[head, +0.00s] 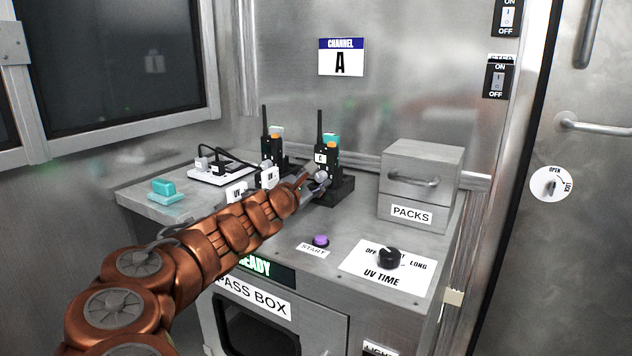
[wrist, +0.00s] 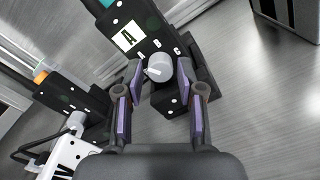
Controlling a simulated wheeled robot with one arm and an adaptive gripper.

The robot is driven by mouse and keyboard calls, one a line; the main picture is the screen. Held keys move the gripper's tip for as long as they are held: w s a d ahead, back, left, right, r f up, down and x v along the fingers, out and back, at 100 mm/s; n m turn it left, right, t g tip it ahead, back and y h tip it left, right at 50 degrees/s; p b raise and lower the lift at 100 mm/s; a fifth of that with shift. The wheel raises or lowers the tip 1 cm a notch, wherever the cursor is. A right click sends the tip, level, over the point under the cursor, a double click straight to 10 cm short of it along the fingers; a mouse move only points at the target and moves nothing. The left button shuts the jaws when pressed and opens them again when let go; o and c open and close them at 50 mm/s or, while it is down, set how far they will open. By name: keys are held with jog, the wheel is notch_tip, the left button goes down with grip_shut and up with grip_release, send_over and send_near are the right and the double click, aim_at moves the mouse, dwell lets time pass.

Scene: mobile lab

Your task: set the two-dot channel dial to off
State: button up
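Two black handheld radios with antennas stand in holders on the bench, the right one (head: 333,162) and the left one (head: 277,150). In the wrist view, the near radio (wrist: 150,22) has a white plate with a large A, small letters and white dots. I cannot tell surely which radio is the two-dot one. A grey round dial (wrist: 160,67) with a pale pointer mark sits on the near radio's front; its exact setting is unclear. My gripper (wrist: 160,74) is open, its fingers either side of this dial with small gaps showing. In the head view, my gripper (head: 318,181) is at the right radio.
The other radio (wrist: 75,97) is at left in the wrist view. A PACKS drawer box (head: 420,168) stands right of the radios. A purple START button (head: 320,240) and black UV TIME knob (head: 389,258) are in front. A CHANNEL A sign (head: 341,58) hangs behind.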

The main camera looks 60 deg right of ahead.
jog(key=shift+d, duration=0.15)
grip_shut()
dwell(0.4)
